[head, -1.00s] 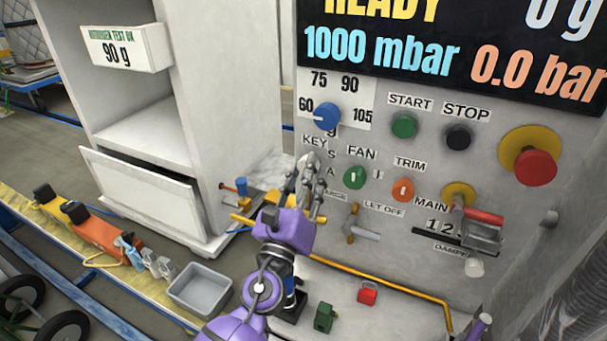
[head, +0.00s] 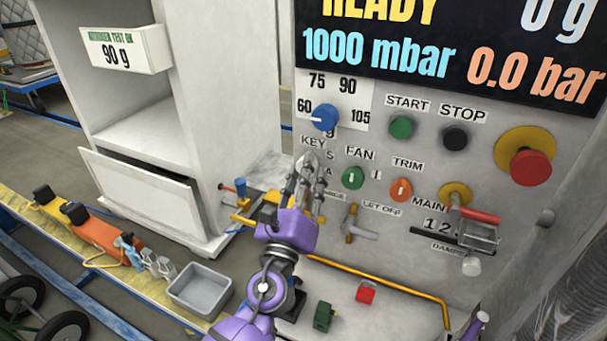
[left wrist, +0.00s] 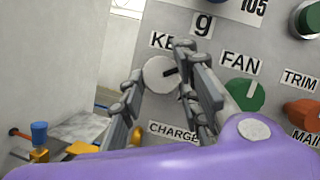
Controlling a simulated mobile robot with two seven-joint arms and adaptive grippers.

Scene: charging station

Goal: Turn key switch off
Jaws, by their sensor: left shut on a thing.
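The key switch (left wrist: 160,73) is a round pale disc with a dark slot-like mark, under the partly covered KEY label in the left wrist view. In the head view it is hidden behind my left gripper (head: 307,178). The left gripper's grey fingers also show in the left wrist view (left wrist: 165,95), one on each side of the switch. They are shut on the key switch at the panel's left edge. My right gripper is not in view.
Right of the key switch are the green FAN knob (head: 353,177) and orange TRIM knob (head: 401,190). The blue dial (head: 324,117) is above. A LET OFF tap handle (head: 358,226) is below. A grey bin (head: 201,288) stands lower left.

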